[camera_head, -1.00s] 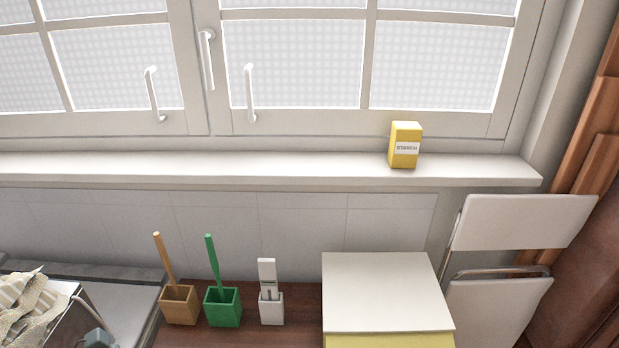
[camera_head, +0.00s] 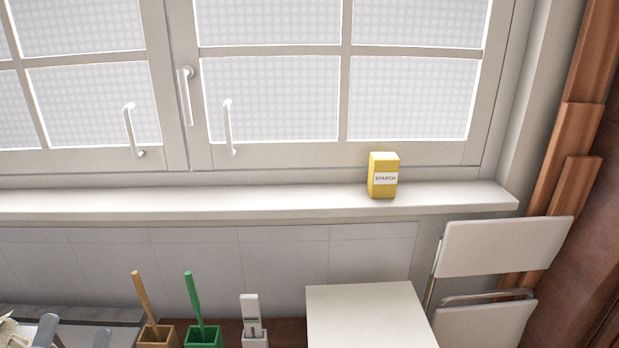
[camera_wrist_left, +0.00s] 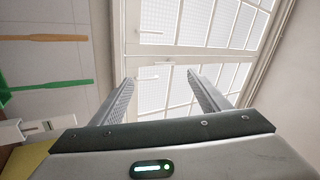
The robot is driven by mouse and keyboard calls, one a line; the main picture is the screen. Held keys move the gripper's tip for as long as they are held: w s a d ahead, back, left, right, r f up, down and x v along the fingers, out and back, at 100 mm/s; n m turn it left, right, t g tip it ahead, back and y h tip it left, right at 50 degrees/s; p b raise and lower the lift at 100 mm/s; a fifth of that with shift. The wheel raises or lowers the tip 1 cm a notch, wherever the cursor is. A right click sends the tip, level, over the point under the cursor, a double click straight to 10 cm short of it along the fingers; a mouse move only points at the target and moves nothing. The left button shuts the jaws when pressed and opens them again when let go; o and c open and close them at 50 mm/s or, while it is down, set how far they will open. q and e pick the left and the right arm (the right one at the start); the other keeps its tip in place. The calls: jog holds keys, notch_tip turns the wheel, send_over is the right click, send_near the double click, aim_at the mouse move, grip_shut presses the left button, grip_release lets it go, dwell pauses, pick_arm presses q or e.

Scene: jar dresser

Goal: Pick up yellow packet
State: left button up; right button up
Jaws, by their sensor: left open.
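The yellow packet (camera_head: 383,176), a small upright box with a white "STARCH" label, stands on the white windowsill (camera_head: 250,203) right of centre in the head view. I cannot make it out in the left wrist view. Only the tips of my left gripper (camera_head: 74,336) show at the bottom left of the head view, far left of the packet and lower in the picture. In the left wrist view my left gripper (camera_wrist_left: 160,88) is open, with nothing between its fingers. My right gripper is in neither view.
Below the sill stand a brown brush holder (camera_head: 158,337), a green one (camera_head: 203,339), a white one (camera_head: 254,338) and a white-topped box (camera_head: 365,312). A folding chair (camera_head: 505,246) is at the right. Window handles (camera_head: 229,128) project above the sill, which is otherwise clear.

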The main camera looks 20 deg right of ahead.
pick_arm(q)
jog(key=s+a+f+n+g+y, duration=0.2)
jog(key=a+f+n+g+y, duration=0.35)
jog(key=f, duration=0.55)
jog(key=s+a+f+n+g+y, duration=0.25)
jog(key=a+f+n+y, duration=0.3)
jog(key=f+n, duration=0.5)
jog(key=s+d+f+g+h, duration=0.1)
jog(key=s+d+f+g, duration=0.1)
jog(key=s+f+g, duration=0.8)
jog(key=s+d+f+h+b, duration=0.1)
jog(key=s+f+b, duration=0.25)
jog(key=f, duration=1.65)
jog(key=s+f+b, duration=0.2)
jog(key=s+f, duration=0.2)
jog(key=f, duration=1.6)
jog(key=s+a+f+n+g+b, duration=0.1)
jog(key=s+a+f+g+b, duration=0.1)
jog(key=s+f, duration=1.9)
jog(key=shift+s+g+b, duration=0.25)
jog(key=shift+g+b, duration=0.15)
jog(key=shift+b, duration=0.45)
